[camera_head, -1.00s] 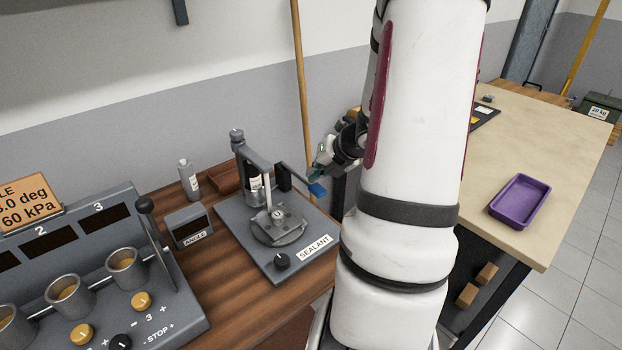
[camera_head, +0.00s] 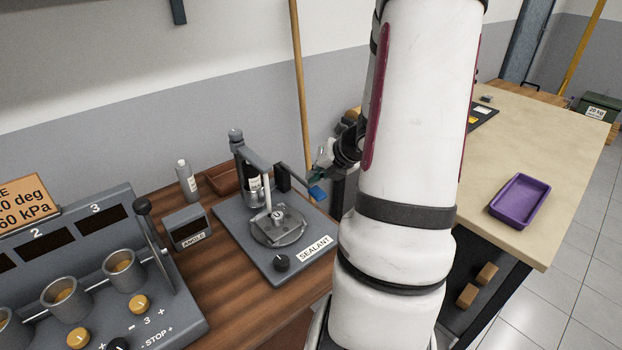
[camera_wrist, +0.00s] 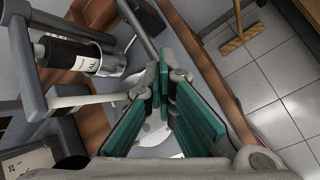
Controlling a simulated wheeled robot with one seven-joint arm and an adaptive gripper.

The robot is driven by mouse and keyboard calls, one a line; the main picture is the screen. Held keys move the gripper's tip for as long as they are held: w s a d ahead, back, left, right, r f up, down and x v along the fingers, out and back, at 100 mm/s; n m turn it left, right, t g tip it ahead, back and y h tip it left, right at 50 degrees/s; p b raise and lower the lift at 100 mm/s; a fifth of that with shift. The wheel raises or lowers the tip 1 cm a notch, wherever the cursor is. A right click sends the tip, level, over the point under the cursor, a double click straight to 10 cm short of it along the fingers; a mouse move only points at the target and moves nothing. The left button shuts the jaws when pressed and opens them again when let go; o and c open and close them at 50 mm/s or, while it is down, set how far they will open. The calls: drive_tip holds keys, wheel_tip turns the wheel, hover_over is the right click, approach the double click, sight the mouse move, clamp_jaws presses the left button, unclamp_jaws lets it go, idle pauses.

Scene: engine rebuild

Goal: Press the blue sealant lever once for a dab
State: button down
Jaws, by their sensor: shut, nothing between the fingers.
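The sealant station (camera_head: 226,215) stands on the wooden bench in the head view, with a dispenser post, a small round plate and a SEALANT label (camera_head: 315,249). Its lever ends in a blue tip (camera_head: 317,192) that sticks out to the right. My gripper (camera_head: 320,173) is just above and behind the blue tip in this view; I cannot tell whether they touch. In the wrist view, the green fingers of my gripper (camera_wrist: 164,84) come together with nothing held. The sealant cartridge (camera_wrist: 68,54) lies to their left. I cannot make out the blue tip there.
A console with several cups and knobs (camera_head: 154,337) is at the left. A purple tray (camera_head: 520,201) lies on the right table. A yellow pole (camera_head: 299,90) rises behind the station.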

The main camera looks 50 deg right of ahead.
idle(0.4)
drive_tip(key=shift+w+r+p, duration=0.1)
drive_tip(key=shift+r+p, duration=1.5)
drive_tip(key=shift+r, duration=0.2)
drive_tip(key=r+p, duration=0.4)
drive_tip(key=r, duration=0.1)
drive_tip(key=shift+w+d, duration=0.1)
drive_tip(key=shift+w, duration=0.1)
idle(0.4)
